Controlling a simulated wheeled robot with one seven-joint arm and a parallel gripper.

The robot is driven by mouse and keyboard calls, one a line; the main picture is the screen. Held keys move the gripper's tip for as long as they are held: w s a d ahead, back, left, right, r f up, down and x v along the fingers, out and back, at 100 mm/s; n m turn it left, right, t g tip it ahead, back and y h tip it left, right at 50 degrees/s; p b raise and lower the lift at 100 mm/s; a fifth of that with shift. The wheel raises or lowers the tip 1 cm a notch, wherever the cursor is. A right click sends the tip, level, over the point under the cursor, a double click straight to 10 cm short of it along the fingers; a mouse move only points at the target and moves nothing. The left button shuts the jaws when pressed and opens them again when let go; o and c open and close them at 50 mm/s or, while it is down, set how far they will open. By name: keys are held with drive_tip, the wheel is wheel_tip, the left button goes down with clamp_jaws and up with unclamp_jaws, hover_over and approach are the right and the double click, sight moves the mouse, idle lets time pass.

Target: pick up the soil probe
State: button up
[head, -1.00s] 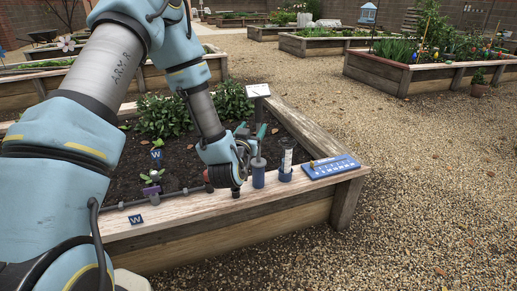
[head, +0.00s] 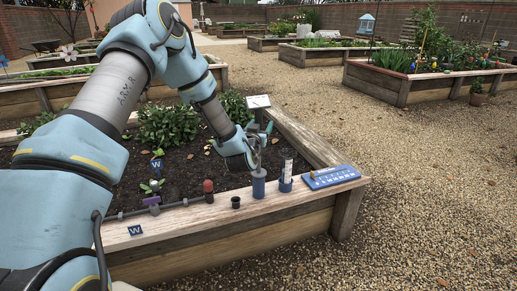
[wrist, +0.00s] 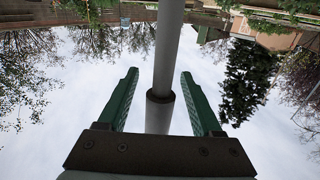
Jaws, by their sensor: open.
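The soil probe appears to be the upright tool with a thin shaft in the blue cylinder (head: 258,184) on the bed's wooden ledge; its upper part is hidden behind my gripper (head: 256,160). In the wrist view a grey rod (wrist: 169,45) with a thicker collar (wrist: 159,112), probably the probe, stands between the green fingers of my gripper (wrist: 158,75). The fingers are open, with sky showing on both sides of the rod. Contact is not visible.
A clear tube in a blue base (head: 286,172) stands close right of the probe, then a blue tray (head: 332,177). A small dark cup (head: 236,202) and a red-capped hose end (head: 208,190) are to the left. Gravel (head: 430,200) lies clear beyond the bed.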

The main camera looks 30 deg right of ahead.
clamp_jaws()
idle(0.5)
